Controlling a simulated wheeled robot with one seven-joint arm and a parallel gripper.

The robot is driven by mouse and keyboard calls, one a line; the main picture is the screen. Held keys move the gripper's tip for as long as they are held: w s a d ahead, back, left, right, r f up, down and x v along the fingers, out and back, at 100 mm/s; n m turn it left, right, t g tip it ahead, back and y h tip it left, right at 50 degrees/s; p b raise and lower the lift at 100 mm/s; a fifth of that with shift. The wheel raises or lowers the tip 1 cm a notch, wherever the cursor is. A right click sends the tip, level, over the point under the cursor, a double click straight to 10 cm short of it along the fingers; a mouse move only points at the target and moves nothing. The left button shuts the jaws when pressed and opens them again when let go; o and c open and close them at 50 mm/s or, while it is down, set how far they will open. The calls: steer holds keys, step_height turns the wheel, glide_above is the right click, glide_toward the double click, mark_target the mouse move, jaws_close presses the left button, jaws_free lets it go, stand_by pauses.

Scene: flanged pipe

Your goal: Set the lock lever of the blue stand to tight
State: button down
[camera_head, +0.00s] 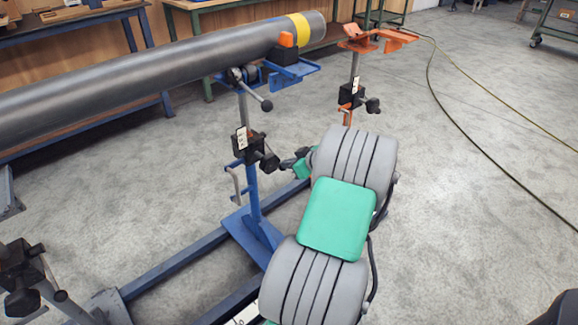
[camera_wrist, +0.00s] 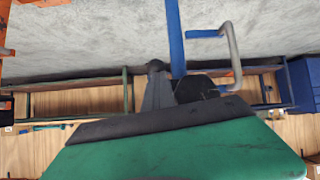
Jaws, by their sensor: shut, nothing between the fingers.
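The blue stand (camera_head: 254,195) is upright in the head view and bears the grey pipe (camera_head: 150,82). A black clamp block with a white label (camera_head: 242,138) sits on its post. The dark lock lever (camera_head: 269,162) is at the block's right side, close to my gripper (camera_head: 285,164); I cannot tell whether they touch or how the lever is set. In the wrist view my gripper's dark fingers (camera_wrist: 156,82) are together and empty. A black round part of the clamp (camera_wrist: 196,88) is just right of them, by the blue post (camera_wrist: 175,35).
A bent grey handle (camera_wrist: 234,55) is on the stand's post. An orange stand (camera_head: 355,75) is behind, and another black clamp (camera_head: 22,275) is at lower left. Blue base rails (camera_head: 180,262) run along the floor. A hose (camera_head: 430,85) lies on open floor at right.

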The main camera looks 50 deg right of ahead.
steer(key=shift+a+f, duration=0.2)
steer(key=shift+f, duration=0.3)
steer(key=shift+a+f, duration=0.15)
steer(key=shift+f, duration=0.35)
step_height(320, 180, up, 4)
steer(key=p, duration=0.3)
steer(key=s+f, duration=0.2)
steer(key=s, duration=0.7)
steer(key=shift+s+a+p, duration=0.2)
steer(key=shift+s+p, duration=0.05)
steer(key=shift+p, duration=0.15)
